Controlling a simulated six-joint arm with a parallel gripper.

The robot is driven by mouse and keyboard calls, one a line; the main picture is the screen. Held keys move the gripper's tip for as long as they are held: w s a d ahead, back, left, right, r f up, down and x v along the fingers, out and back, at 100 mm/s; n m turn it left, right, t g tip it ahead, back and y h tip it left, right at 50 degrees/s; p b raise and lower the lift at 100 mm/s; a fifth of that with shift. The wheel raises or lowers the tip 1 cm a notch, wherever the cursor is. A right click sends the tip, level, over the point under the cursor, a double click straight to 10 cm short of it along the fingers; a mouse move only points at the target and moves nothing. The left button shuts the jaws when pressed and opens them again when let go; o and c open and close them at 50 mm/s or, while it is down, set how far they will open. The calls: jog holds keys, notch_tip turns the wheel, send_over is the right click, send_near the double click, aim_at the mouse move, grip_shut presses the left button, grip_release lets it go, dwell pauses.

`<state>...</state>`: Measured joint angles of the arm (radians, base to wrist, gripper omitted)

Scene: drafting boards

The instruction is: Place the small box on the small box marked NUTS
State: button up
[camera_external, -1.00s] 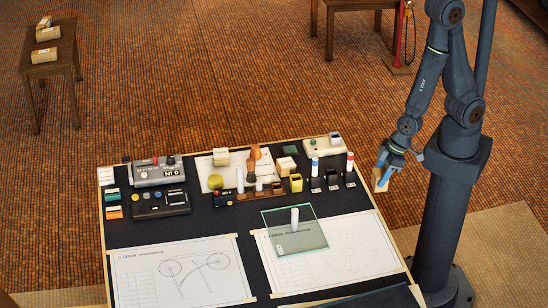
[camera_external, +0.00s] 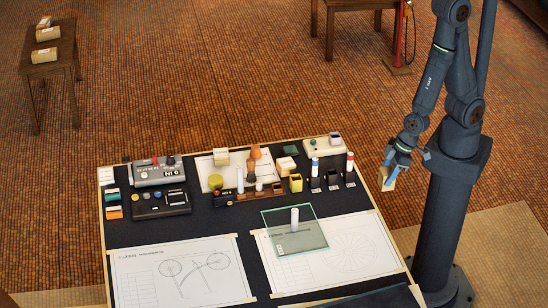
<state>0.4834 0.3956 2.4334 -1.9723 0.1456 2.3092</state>
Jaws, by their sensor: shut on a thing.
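Two other small boxes are on the board: a cream box (camera_external: 220,156) at the back middle, and a pale box with a reddish side (camera_external: 286,164) further right. The lettering on them is too small to read, so I cannot tell which is marked NUTS.
The board (camera_external: 228,224) carries drawings, a glass plate (camera_external: 310,238) with a white cylinder, and a yellow holder (camera_external: 296,183). Upright markers (camera_external: 349,163) stand near its right edge, between my gripper and the boxes. A side table (camera_external: 66,68) holds more boxes.

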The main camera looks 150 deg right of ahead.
jog(key=w+r+n, duration=0.1)
jog(key=w+r, duration=0.2)
jog(key=w, duration=0.4)
jog(key=w+r, duration=0.2)
jog(key=w, duration=0.6)
jog(key=w+a+r+n+t+y, duration=0.1)
jog(key=w+a+r+n, duration=0.15)
jog(key=w, duration=0.45)
jog(key=w+a+r+n, duration=0.1)
jog(key=w+a+r, duration=0.25)
jog(key=w, duration=0.25)
jog(key=w+d+r, duration=0.2)
jog(key=w+d, duration=0.3)
jog(key=d, duration=0.2)
jog(key=s+d+m+g+h, duration=0.15)
jog(key=s+d, duration=0.25)
jog(key=d, duration=1.2)
jog(key=s+d+m, duration=0.3)
jog(key=s+d, duration=0.1)
jog(key=d, duration=1.1)
jog(key=s+d+f+m, duration=0.2)
jog(key=s+d+m, duration=0.2)
jog(key=s+d, duration=1.9)
send_over(221, 152)
jog(key=shift+g, duration=0.35)
notch_tip(221, 152, down, 6)
jog(key=shift+f, duration=0.2)
jog(key=shift+w+f, duration=0.1)
jog(key=shift+f, duration=1.9)
